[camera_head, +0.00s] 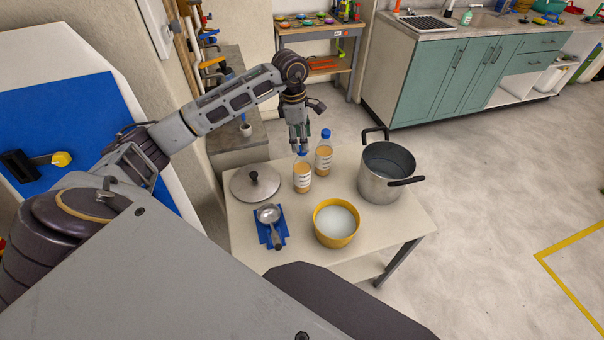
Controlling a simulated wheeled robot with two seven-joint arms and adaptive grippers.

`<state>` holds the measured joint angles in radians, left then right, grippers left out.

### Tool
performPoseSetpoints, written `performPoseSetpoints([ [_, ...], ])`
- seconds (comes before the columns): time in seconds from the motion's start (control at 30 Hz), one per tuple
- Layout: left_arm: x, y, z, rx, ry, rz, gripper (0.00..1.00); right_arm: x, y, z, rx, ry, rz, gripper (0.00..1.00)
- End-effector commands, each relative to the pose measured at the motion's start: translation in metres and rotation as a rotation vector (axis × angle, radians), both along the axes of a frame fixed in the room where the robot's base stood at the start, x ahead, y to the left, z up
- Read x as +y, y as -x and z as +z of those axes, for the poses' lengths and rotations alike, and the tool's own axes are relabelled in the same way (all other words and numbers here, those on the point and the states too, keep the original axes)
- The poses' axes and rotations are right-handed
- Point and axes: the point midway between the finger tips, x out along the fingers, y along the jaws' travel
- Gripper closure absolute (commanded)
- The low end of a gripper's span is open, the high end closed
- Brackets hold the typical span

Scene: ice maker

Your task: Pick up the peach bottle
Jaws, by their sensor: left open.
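Two bottles with blue caps, white labels and orange-tan contents stand upright on the small table (400,222). The nearer bottle (302,176) is at the back middle, and the other bottle (323,155) stands just behind it to the right. I cannot read the labels to tell which one is peach. My left gripper (299,145) points down with its fingers open, right at the cap of the nearer bottle. I cannot tell whether the fingers touch the cap. My right gripper is out of view.
A steel pot (384,176) stands right of the bottles. A yellow bowl (336,222) with white contents is in front. A lid (255,183) and a scoop (270,222) on a blue cloth lie left. Open floor is at right.

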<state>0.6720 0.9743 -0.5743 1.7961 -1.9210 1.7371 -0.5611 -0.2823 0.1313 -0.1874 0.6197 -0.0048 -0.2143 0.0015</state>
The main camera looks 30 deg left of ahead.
Motion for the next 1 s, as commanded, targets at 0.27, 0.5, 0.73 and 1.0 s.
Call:
performPoseSetpoints([
  [0.27,-0.001,0.001,-0.010,0.002,0.001,0.000,0.45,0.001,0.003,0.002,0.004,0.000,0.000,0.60],
  [0.5,-0.002,0.002,-0.031,0.002,0.001,0.000,0.45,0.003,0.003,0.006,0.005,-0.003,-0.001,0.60],
  [0.73,-0.004,0.001,-0.050,0.000,0.000,0.000,0.45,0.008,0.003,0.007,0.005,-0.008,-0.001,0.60],
  [1.0,-0.004,0.001,-0.052,0.000,0.000,0.000,0.45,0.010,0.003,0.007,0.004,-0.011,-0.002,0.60],
])
